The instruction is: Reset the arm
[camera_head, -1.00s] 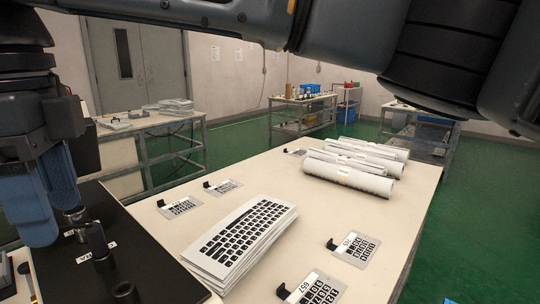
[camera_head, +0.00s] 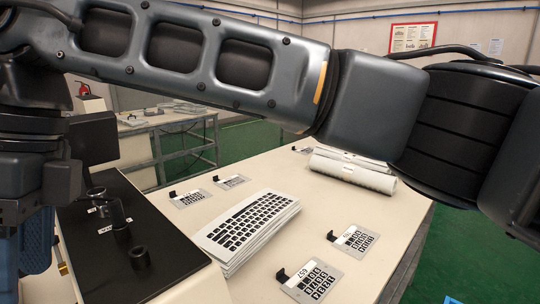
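My gripper (camera_head: 30,250) shows only in part at the left edge, with blue fingers pointing down beside the black fixture plate (camera_head: 160,245). Its fingertips are not clear, so I cannot tell whether it is open or shut, and no held thing shows. My dark arm crosses the top of the view. A stack of white keypad films with black keys (camera_head: 250,225) lies on the cream table, right of the black plate.
Two keypad plates with black clips, the near one (camera_head: 312,283) and the farther one (camera_head: 356,241), lie right of the stack. Smaller plates (camera_head: 190,198) lie beyond it. White rolls (camera_head: 352,172) lie at the far end. Black pegs (camera_head: 117,213) stand on the black plate.

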